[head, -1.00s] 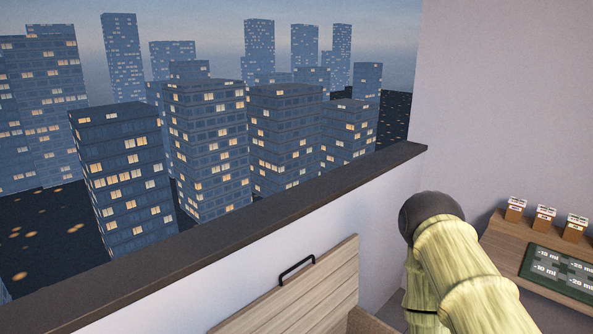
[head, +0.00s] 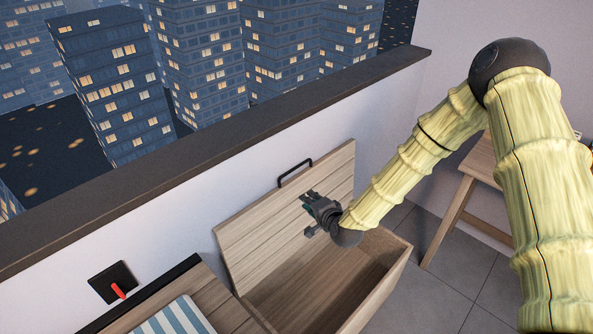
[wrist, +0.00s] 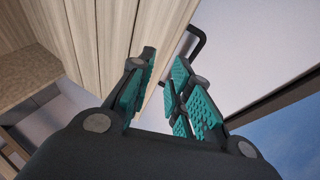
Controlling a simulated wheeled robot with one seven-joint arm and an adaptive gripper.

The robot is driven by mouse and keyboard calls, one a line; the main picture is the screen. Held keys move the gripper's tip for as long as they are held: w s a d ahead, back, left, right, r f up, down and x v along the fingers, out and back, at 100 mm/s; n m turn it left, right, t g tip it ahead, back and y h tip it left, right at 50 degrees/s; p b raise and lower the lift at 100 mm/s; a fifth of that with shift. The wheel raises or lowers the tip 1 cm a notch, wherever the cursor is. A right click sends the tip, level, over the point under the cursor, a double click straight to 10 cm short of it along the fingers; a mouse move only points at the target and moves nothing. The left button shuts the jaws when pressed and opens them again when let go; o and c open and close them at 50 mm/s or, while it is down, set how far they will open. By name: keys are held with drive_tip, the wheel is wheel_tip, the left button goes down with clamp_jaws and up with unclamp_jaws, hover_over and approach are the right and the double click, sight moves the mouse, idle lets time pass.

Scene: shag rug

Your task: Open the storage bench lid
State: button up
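The storage bench (head: 345,300) is a wooden box against the low wall. Its plank lid (head: 265,225) stands raised and tilted back, and the box below looks empty. A black bar handle (head: 294,172) sits on the lid's top edge. My gripper (head: 309,202) is in front of the lid's inner face, below and slightly right of the handle. In the wrist view the teal-padded fingers (wrist: 162,88) are apart with nothing held between them. The lid (wrist: 105,35) and handle (wrist: 190,42) show beyond the fingers. I cannot tell whether the gripper touches the lid.
A wooden unit with a striped cushion (head: 170,320) stands at the lower left, beside a black wall plate with a red lever (head: 117,289). A wooden table (head: 462,200) stands at right, partly behind my arm. Tiled floor (head: 430,300) shows clear between bench and table.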

drive_tip(key=m+t, duration=0.1)
approach(294, 170)
drive_tip(key=shift+y, duration=0.3)
drive_tip(key=p+x, duration=0.1)
drive_tip(key=x, duration=0.2)
drive_tip(key=p+x, duration=0.1)
drive_tip(key=x, duration=0.1)
drive_tip(key=p+x, duration=0.1)
drive_tip(key=x, duration=0.2)
drive_tip(key=shift+w+d+f, duration=0.15)
drive_tip(key=shift+w+f, duration=0.1)
drive_tip(key=shift+w, duration=0.1)
clamp_jaws()
